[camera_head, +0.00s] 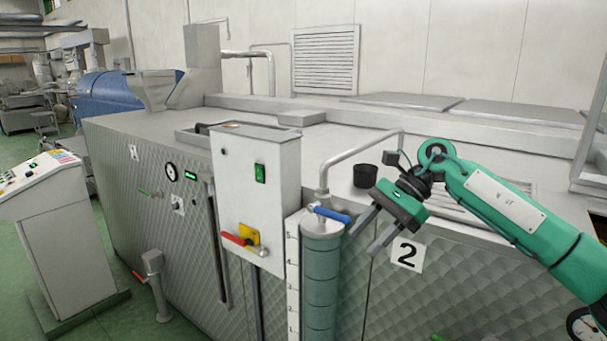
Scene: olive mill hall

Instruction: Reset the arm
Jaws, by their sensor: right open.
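My right arm (510,205) is green and comes in from the right edge. Its gripper (367,236) is open, with two grey fingers apart and pointing down and left. Nothing shows between the fingers. The gripper is just right of the blue-handled valve (332,214) on top of the grey-green cylinder (322,275). I cannot tell whether a fingertip touches the cylinder. My left gripper is not in view.
A quilted metal machine (110,160) fills the middle. A white control box (257,180) with a red-handled switch (240,240) stands left of the cylinder. A dark cup (365,177) sits on the machine top. A control desk (62,240) stands at left, with green floor (112,322) beside it.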

